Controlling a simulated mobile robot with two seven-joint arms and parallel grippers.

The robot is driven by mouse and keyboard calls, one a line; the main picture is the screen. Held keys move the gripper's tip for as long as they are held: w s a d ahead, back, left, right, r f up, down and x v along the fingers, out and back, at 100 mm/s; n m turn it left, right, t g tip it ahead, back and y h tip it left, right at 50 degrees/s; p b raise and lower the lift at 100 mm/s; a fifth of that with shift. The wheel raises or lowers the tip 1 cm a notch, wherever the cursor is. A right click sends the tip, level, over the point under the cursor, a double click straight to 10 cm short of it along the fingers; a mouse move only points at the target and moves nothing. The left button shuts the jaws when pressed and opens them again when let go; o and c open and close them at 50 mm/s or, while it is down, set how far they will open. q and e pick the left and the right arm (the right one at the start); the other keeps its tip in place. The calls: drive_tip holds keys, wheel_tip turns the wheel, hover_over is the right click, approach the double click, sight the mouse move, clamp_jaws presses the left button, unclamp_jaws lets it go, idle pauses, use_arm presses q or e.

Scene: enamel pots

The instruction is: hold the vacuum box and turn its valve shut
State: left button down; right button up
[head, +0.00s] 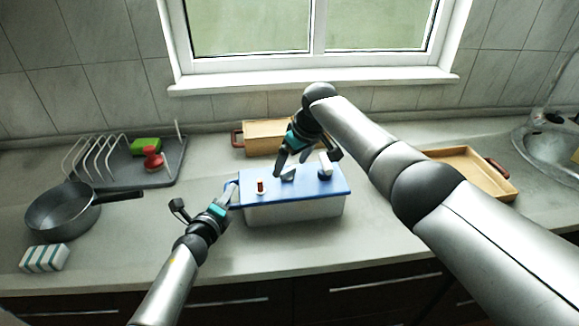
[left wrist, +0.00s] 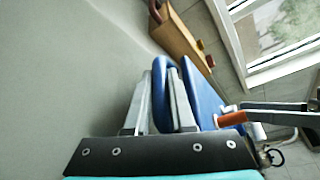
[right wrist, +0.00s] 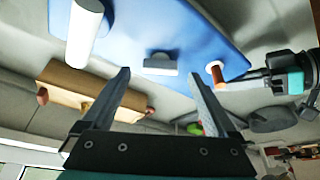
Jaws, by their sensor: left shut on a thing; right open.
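The vacuum box (head: 292,212) stands on the counter with a blue lid (head: 315,187) on a pale body. On the lid are a small orange-topped piece (head: 260,187), a pale knob (head: 288,175) in the middle and a white cylinder (head: 325,165); I cannot tell for sure which is the valve. My left gripper (head: 230,192) is shut on the blue loop handle (left wrist: 162,90) at the box's left end. My right gripper (head: 304,162) is open above the lid. In the right wrist view, the pale knob (right wrist: 160,66) shows between its fingertips, apparently not gripped.
Behind the box is a tan tray with red handles (head: 270,135). Another tray (head: 470,170) and a sink (head: 552,145) are right.

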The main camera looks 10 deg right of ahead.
drive_tip(key=shift+x, duration=1.05)
drive_tip(key=shift+w, duration=0.1)
drive_tip(key=c, duration=1.4)
drive_tip(key=shift+o, duration=0.2)
drive_tip(key=shift+n, duration=0.8)
drive_tip(key=o, duration=1.4)
drive_tip(key=shift+y, duration=0.3)
drive_tip(key=shift+c, duration=0.2)
drive_tip(key=shift+r, duration=0.2)
drive_tip(key=v, duration=1.1)
drive_tip(key=shift+r, duration=0.4)
